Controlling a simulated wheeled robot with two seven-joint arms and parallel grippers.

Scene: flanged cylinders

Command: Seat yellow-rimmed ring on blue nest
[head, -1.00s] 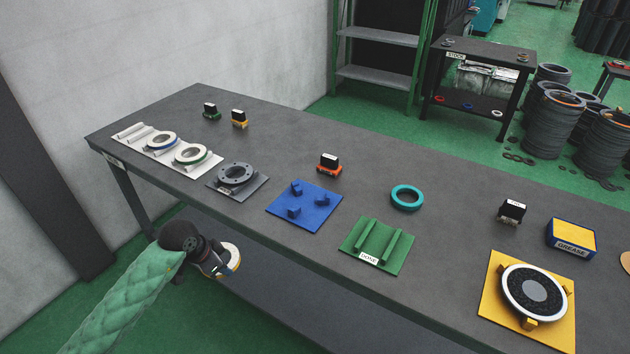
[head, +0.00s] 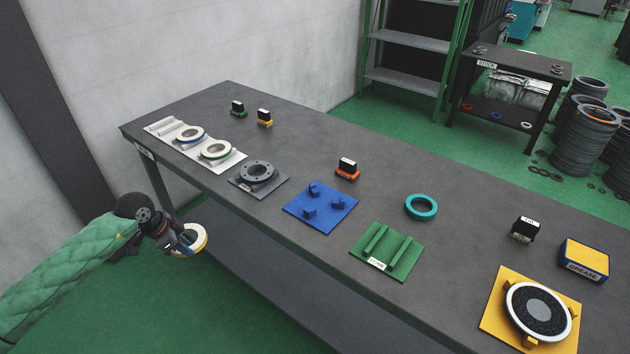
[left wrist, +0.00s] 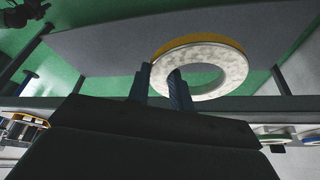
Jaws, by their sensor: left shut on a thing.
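The yellow-rimmed ring (head: 199,240) is a pale ring with a yellow edge. My left gripper (head: 184,246) is shut on its side and holds it in the air in front of the table's near edge. In the left wrist view the ring (left wrist: 222,78) shows tilted, with one finger inside its hole and the other outside, at the left gripper (left wrist: 160,82). The blue nest (head: 326,212) is a flat blue plate with 3 upright blue blocks, empty, on the table, to the right of the held ring. My right gripper is not in view.
On the dark table (head: 300,150), a white rack (head: 165,128) holds two rings. A grey plate (head: 271,190) bears a grey flange. A green cradle (head: 395,262), a teal ring (head: 421,206), a yellow fixture (head: 500,320) and a grease box (head: 584,259) stand rightward.

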